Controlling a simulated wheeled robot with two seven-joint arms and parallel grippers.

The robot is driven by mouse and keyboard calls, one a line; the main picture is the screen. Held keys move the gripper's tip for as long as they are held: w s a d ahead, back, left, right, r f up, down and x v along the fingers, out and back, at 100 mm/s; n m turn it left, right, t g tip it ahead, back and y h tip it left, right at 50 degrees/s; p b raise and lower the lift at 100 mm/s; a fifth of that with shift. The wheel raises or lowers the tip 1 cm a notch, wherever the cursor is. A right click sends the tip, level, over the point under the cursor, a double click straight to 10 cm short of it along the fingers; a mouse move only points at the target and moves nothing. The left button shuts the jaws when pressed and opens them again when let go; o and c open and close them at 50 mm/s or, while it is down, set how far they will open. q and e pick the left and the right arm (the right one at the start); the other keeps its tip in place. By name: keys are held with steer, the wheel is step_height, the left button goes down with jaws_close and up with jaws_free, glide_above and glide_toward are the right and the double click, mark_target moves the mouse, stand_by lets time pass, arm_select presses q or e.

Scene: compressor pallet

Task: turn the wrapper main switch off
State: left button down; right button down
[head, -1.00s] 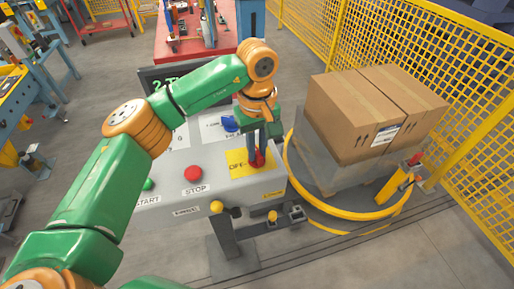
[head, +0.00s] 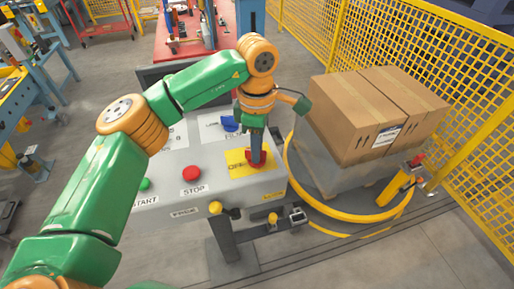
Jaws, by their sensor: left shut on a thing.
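The main switch is a red rotary handle (head: 262,160) on a yellow plate (head: 236,169) marked OFF, at the right end of the grey control console (head: 275,183). My left gripper (head: 257,155) points down at the plate and is shut on the red handle. The fingers hide much of the handle, so its exact angle is hard to read. The console's screen (head: 148,78) behind my arm looks dark. My right gripper is out of view.
The console also has a red STOP button (head: 191,173), a green START button (head: 144,184) and a blue knob (head: 229,123). Cartons (head: 365,115) stand on the turntable with its yellow ring (head: 345,214) at right. Yellow mesh fencing (head: 400,40) lies behind.

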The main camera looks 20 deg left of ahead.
arm_select(q)
steer(key=n, duration=0.5)
steer(key=shift+b, duration=0.3)
steer(key=shift+n, duration=0.4)
steer(key=c, duration=0.8)
jaws_free()
step_height(320, 180, up, 7)
steer(key=shift+r, duration=0.1)
